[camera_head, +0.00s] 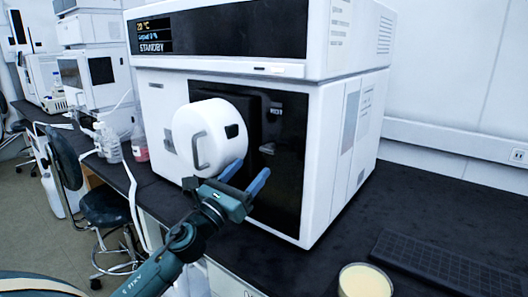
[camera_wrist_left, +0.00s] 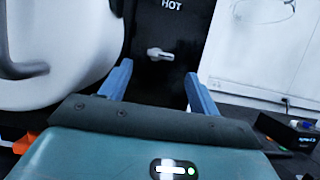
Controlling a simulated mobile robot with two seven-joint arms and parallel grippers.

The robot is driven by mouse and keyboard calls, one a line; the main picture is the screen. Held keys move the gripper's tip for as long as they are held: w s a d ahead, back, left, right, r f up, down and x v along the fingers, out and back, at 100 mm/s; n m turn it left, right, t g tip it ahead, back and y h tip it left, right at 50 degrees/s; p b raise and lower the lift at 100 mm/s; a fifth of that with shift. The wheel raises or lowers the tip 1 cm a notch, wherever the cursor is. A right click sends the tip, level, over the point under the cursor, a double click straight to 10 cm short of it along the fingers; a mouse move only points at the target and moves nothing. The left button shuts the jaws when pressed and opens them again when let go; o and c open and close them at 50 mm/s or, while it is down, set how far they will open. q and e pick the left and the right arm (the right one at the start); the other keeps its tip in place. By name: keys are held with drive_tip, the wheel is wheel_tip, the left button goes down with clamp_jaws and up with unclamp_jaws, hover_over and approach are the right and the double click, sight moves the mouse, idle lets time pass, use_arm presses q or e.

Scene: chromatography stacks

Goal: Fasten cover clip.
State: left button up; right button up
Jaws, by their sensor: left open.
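The instrument (camera_head: 320,100) is a large white cabinet with a black front panel. A white rounded cover (camera_head: 207,138) with a grey handle stands out from that front; it fills the left of the left wrist view (camera_wrist_left: 60,50). A small pale clip (camera_head: 267,149) sits on the black panel to the right of the cover. In the left wrist view the clip (camera_wrist_left: 160,53) lies beneath the word HOT. My left gripper (camera_head: 245,178) is open and empty in front of the panel, the clip between and beyond its blue fingers. My right gripper is not in view.
The display (camera_head: 153,36) reads STANDBY. A cup with pale contents (camera_head: 365,281) and a dark keyboard-like mat (camera_head: 440,262) lie on the black bench (camera_head: 440,205) at the right. Bottles (camera_head: 139,143) and a stool (camera_head: 105,207) are at the left.

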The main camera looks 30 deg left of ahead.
sight(266, 152)
use_arm(q)
drive_tip(key=p+x, duration=0.1)
drive_tip(key=x, duration=0.5)
drive_tip(key=shift+w, duration=0.15)
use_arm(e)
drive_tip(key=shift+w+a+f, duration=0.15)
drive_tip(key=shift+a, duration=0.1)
use_arm(q)
drive_tip(key=c, duration=1)
